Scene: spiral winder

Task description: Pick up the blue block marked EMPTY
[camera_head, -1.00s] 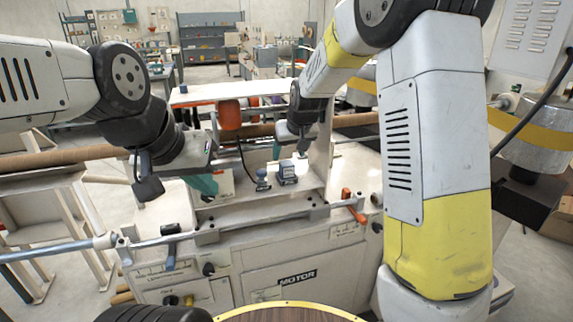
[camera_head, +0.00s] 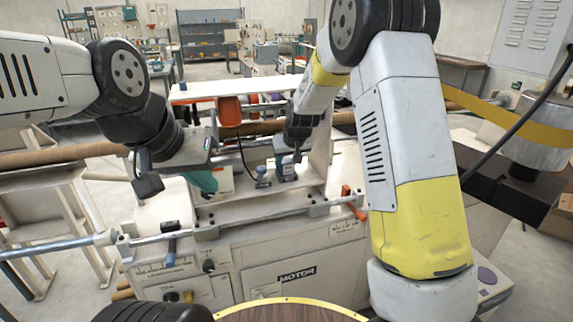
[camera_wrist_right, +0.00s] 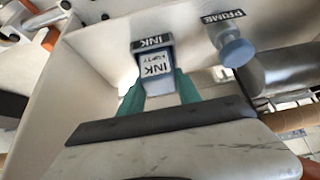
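A small blue-grey block (camera_wrist_right: 155,72) with a white label reading INK and a smaller, blurred word sits below a black INK sign in the right wrist view. In the head view, the block (camera_head: 286,173) stands on the machine's shelf, partly covered by my right gripper (camera_head: 285,160). My right gripper's green fingers (camera_wrist_right: 160,88) are apart, one on each side of the block; contact is not clear. My left gripper (camera_head: 203,185), with teal fingers, hangs over the machine's left side, away from the block. Its finger gap is not clear.
A round blue knob (camera_wrist_right: 237,50) under a PRIME sign (camera_wrist_right: 222,20) is close to the right of the block in the wrist view. The shelf has an upright panel (camera_head: 322,150) to the right. A metal rail (camera_head: 265,217) with an orange handle (camera_head: 352,198) runs in front.

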